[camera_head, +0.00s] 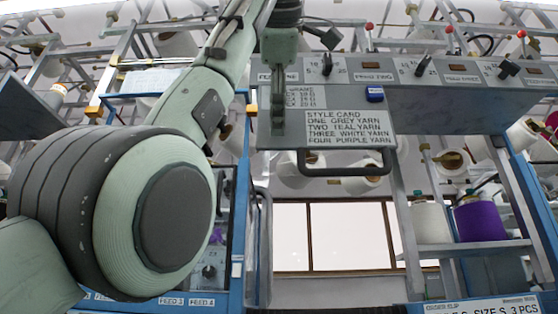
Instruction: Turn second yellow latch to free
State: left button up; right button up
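I cannot make out a yellow latch clearly. Small orange-yellow pieces sit on the frame at the left (93,112) and beside the panel (251,109), but I cannot tell whether they are latches. My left arm comes in from the lower left, with a large round joint in front, and rises to the top middle. Its far end hangs down before the left part of a grey panel (440,122). My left gripper (277,112) seems to be the narrow dark part there; its fingers are not distinct. My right gripper is not in view.
The panel carries black knobs (422,65), a blue piece (375,94), a style card (347,128) and a dark handle (345,170) below. Red-topped levers (449,29) stand above it. White (430,222) and purple (480,219) yarn cones stand on a shelf at right.

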pick_arm(q)
jog(key=shift+s+a+r+t+b, duration=0.2)
jog(key=shift+s+r, duration=0.15)
jog(key=shift+s, duration=0.3)
jog(key=shift+s+a+r+t+b, duration=0.15)
jog(key=shift+s+r, duration=0.15)
jog(key=shift+s, duration=0.3)
jog(key=c, duration=0.3)
jog(key=f+b+v, duration=0.1)
jog(key=v, duration=0.6)
jog(key=shift+s+d+f, duration=0.15)
jog(key=shift+s+f, duration=0.05)
jog(key=shift+f, duration=0.25)
